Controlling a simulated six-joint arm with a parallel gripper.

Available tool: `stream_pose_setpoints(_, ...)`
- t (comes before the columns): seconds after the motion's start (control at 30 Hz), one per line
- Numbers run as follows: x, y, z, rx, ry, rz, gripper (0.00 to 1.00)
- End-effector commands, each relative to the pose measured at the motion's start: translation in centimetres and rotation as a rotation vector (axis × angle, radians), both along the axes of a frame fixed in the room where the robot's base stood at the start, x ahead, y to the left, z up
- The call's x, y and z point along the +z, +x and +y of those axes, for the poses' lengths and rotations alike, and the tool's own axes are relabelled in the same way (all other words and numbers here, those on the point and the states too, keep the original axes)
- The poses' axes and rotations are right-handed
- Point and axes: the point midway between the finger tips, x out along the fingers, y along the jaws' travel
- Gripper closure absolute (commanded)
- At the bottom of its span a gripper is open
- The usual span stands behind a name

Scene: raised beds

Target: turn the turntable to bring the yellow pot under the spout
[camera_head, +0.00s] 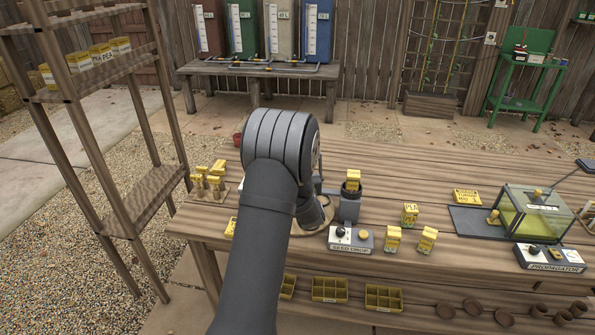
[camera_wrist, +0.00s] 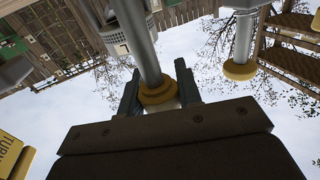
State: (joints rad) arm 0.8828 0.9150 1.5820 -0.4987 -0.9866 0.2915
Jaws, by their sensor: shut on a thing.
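In the wrist view my gripper (camera_wrist: 158,84) has a finger on each side of a yellow knob (camera_wrist: 157,95) at the end of a grey post (camera_wrist: 140,45), and is shut on it. A second grey post with a yellow knob (camera_wrist: 239,70) stands apart to the right. In the head view my own arm covers the gripper and most of what lies behind it. A tan rounded edge (camera_head: 326,217) shows beside the arm, perhaps the turntable's rim. I cannot make out the yellow pot or the spout for certain.
On the wooden table (camera_head: 430,270) a seed drop box (camera_head: 350,239) and yellow packets (camera_head: 410,214) stand right of my arm. A propagator (camera_head: 530,212) is at the far right. A tall shelf (camera_head: 110,200) is further left.

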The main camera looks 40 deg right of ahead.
Motion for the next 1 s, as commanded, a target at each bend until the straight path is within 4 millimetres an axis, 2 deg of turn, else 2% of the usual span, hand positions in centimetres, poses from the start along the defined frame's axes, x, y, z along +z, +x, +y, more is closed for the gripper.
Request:
stream_pose_setpoints(0.3,-0.06,-0.11,-0.13,-0.087,0.0,0.001,0.91)
stream_pose_setpoints(0.73,-0.04,-0.13,-0.16,-0.095,0.0,0.001,0.91)
stream_pose_setpoints(0.77,-0.04,-0.13,-0.16,-0.095,0.0,0.001,0.63)
stream_pose_setpoints(0.83,-0.03,-0.12,-0.16,-0.095,0.0,0.0,0.49)
stream_pose_setpoints(1.0,-0.02,-0.1,-0.15,-0.095,0.0,0.0,0.47)
